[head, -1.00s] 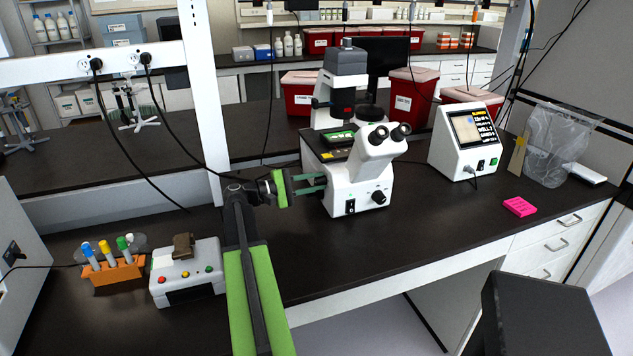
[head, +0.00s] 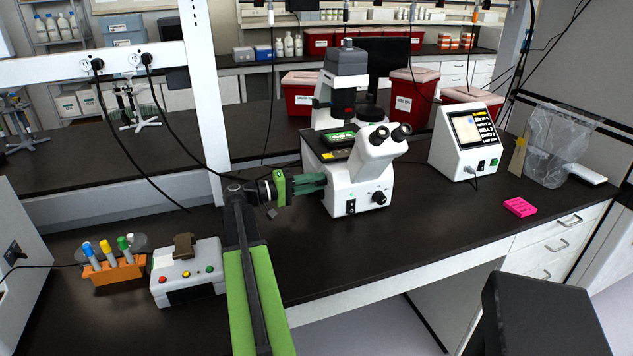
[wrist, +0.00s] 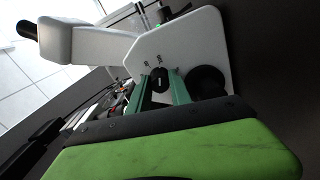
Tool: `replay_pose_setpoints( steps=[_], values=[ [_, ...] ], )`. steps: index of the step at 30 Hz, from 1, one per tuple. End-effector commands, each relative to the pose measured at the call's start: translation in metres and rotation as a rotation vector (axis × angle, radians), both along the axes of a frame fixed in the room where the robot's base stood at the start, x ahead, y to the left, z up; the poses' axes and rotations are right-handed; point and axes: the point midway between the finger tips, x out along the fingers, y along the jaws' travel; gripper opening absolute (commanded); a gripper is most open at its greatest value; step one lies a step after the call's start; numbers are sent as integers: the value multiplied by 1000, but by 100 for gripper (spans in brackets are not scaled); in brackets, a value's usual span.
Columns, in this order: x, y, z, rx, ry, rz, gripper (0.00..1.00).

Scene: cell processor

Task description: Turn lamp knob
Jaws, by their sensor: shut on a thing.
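The white microscope (head: 358,190) stands on the dark bench, right of my gripper. My gripper (head: 322,180) reaches its left side; in the head view the fingertips meet that side and the knob there is hidden. In the wrist view, my gripper's green fingers (wrist: 160,84) are shut on a small dark lamp knob (wrist: 159,79) with pale markings above it on the white side panel (wrist: 190,48). A larger round black knob (wrist: 206,82) is just right of the fingers, seemingly apart from them.
A white device with a screen (head: 465,142) stands right of the microscope, with a pink block (head: 519,207) in front. A white box with coloured buttons (head: 188,274) and an orange tube rack (head: 115,269) are at left. Bare bench lies in front of the microscope.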

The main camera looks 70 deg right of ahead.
Motion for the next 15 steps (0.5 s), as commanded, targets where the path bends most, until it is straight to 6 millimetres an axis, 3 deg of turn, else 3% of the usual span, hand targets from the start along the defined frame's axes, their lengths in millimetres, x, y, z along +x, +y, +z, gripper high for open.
replay_pose_setpoints(
  steps=[15],
  values=[
    [-1,2,-3,-21,-28,-5,0]
  ],
)
